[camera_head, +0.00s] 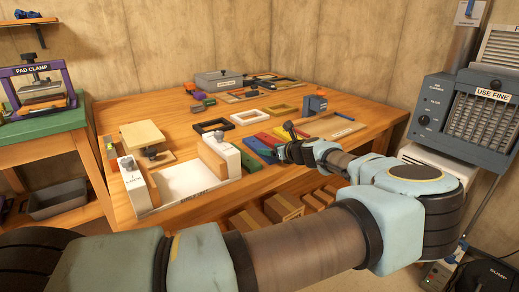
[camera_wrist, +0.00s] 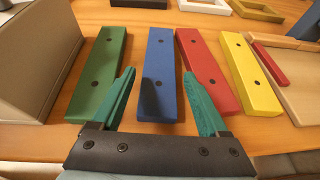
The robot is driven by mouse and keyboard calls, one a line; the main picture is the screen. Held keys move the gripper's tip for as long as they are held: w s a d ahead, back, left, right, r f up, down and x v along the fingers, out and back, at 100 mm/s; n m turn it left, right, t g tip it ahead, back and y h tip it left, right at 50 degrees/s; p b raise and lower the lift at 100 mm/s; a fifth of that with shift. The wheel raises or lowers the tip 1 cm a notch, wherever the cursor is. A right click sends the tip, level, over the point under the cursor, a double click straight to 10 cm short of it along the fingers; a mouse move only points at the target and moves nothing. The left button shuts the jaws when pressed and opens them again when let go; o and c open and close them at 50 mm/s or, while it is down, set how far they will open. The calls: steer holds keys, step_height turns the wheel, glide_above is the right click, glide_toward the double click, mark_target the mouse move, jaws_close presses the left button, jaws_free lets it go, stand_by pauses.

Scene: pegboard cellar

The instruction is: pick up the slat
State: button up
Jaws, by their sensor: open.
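Several flat coloured slats lie side by side on the wooden bench, each with dark dots on top. In the wrist view they are a green slat (camera_wrist: 100,75), a blue slat (camera_wrist: 161,50), a red slat (camera_wrist: 210,75) and a yellow slat (camera_wrist: 251,75). My gripper (camera_wrist: 159,76) is open and empty, its teal fingertips apart with the blue slat showing between them. The left fingertip overlaps the green slat in view and the right one the red slat; I cannot tell the height above them. In the head view my gripper (camera_head: 287,146) hides part of the slats.
A white-sided fixture (camera_head: 226,158) stands left of the slats. A shallow tray (camera_head: 340,126) with a small red strip (camera_wrist: 270,64) lies to the right. Behind are a dark frame (camera_head: 211,126), a white frame (camera_head: 247,118) and a yellow frame (camera_head: 280,111). A grey box (camera_head: 218,80) stands at the back.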

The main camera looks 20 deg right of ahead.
mark_target(261, 147)
steer(key=shift+p+x, duration=0.5)
steer(key=shift+x, duration=2.6)
steer(key=shift+r, duration=0.1)
steer(key=c, duration=1.2)
